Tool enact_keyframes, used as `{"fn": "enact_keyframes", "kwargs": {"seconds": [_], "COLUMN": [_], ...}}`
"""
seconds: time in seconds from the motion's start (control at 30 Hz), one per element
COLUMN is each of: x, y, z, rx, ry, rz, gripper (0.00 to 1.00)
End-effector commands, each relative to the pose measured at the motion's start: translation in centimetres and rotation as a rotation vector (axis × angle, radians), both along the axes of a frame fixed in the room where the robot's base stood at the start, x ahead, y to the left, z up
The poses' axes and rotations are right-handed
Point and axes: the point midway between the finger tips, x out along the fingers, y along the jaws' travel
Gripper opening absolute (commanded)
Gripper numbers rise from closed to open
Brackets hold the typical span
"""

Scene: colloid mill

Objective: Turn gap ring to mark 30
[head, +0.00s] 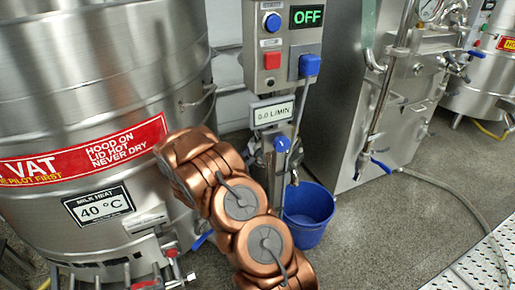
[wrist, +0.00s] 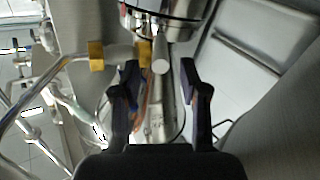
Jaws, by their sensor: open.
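In the wrist view my gripper (wrist: 157,75) is open, with its two dark fingers apart. A shiny round metal body (wrist: 165,22) with a dark band is at the top of that view, just beyond the fingertips. It may carry the gap ring, but I cannot tell for sure. A short pale round-ended bar (wrist: 160,58) points towards me from below it, in line with the space between the fingers. I see no scale or mark 30. In the head view my copper arm covers part of the middle, and the gripper is hidden.
A control box (head: 270,88) shows OFF above a 0.0 L/MIN display (head: 273,112). A blue bucket (head: 307,222) stands below. A steel vat (head: 90,75) is at left, a steel cabinet (head: 345,110) at right. A pipe with yellow bands (wrist: 95,56) runs left of the fingers.

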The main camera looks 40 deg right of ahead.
Motion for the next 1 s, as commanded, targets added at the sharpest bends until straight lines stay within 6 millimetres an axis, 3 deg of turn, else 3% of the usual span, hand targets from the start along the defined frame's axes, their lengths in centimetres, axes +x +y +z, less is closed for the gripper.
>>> {"fn": "enact_keyframes", "kwargs": {"seconds": [0.5, 1.0], "x": [1.5, 1.7], "y": [-5.3, -6.0], "z": [-0.1, -0.1], "rx": [0.001, 0.004], "ry": [0.000, 0.003], "rz": [0.000, 0.001], "gripper": [0.44, 0.41]}}
